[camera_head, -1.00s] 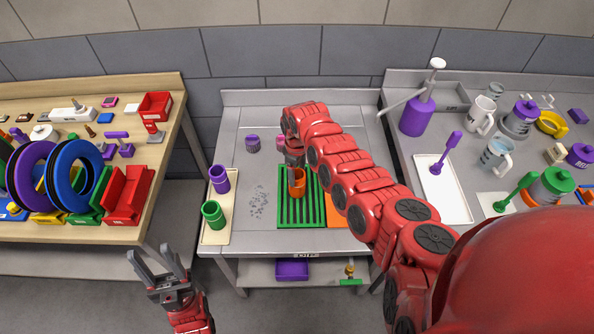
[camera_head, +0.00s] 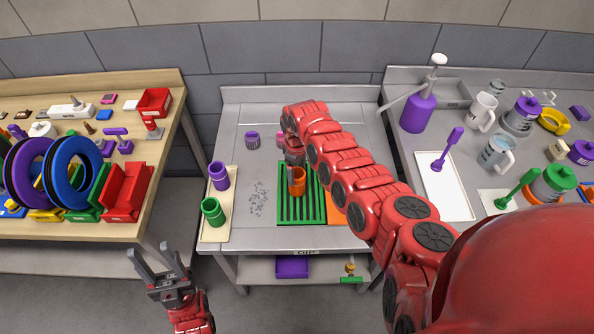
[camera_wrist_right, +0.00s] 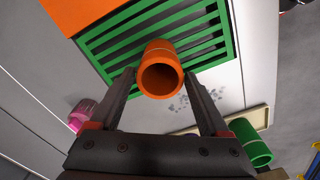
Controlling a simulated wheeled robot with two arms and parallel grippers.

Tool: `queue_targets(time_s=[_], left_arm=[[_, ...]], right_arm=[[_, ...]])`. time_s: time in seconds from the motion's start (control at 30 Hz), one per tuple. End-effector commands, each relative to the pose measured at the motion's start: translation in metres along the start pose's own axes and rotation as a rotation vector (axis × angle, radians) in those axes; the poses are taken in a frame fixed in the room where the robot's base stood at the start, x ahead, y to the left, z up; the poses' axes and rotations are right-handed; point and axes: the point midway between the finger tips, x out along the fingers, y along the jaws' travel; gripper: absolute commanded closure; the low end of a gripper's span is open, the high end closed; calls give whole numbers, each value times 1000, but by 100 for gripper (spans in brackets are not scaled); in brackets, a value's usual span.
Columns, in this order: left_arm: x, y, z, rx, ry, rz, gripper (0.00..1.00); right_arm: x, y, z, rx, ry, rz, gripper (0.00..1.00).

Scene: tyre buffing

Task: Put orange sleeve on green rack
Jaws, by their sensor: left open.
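The orange sleeve (camera_head: 297,187) is upright over the green rack (camera_head: 287,217), between the fingers of my right gripper (camera_head: 296,169). In the right wrist view the sleeve (camera_wrist_right: 160,80) sits between the two fingertips of the right gripper (camera_wrist_right: 160,76), which close in on its sides. I see into its open end, with the slats of the green rack (camera_wrist_right: 232,48) behind it. I cannot tell whether its lower end touches the slats. My left gripper (camera_head: 158,262) is open and empty, low in front of the gap between the tables.
A cream tray (camera_head: 213,234) holds a purple sleeve (camera_head: 219,176) and a green sleeve (camera_head: 212,211) left of the rack. An orange mat (camera_head: 337,212) lies right of it, partly behind my arm. A purple ribbed cup (camera_head: 252,140) stands behind. Grey granules (camera_head: 258,198) lie between tray and rack.

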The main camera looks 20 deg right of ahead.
Motion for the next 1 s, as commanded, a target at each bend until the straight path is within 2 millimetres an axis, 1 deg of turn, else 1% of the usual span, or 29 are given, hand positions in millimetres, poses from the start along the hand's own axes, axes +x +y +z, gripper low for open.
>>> queue_targets(time_s=[0.37,0.4,0.47,0.5,0.63,0.67,0.9,1.0], left_arm=[[0,0,0,0,0,0,50],[0,0,0,0,0,0,50],[0,0,0,0,0,0,50],[0,0,0,0,0,0,50],[0,0,0,0,0,0,50],[0,0,0,0,0,0,50],[1,0,0,0,0,0,50],[4,0,-1,0,0,0,50]], right_arm=[[0,0,0,0,-1,0,19],[0,0,0,0,-1,0,11],[0,0,0,0,-1,0,1],[0,0,0,0,-1,0,0],[0,0,0,0,-1,0,0],[0,0,0,0,-1,0,4],[0,0,0,0,-1,0,4],[-4,0,0,0,0,0,4]])
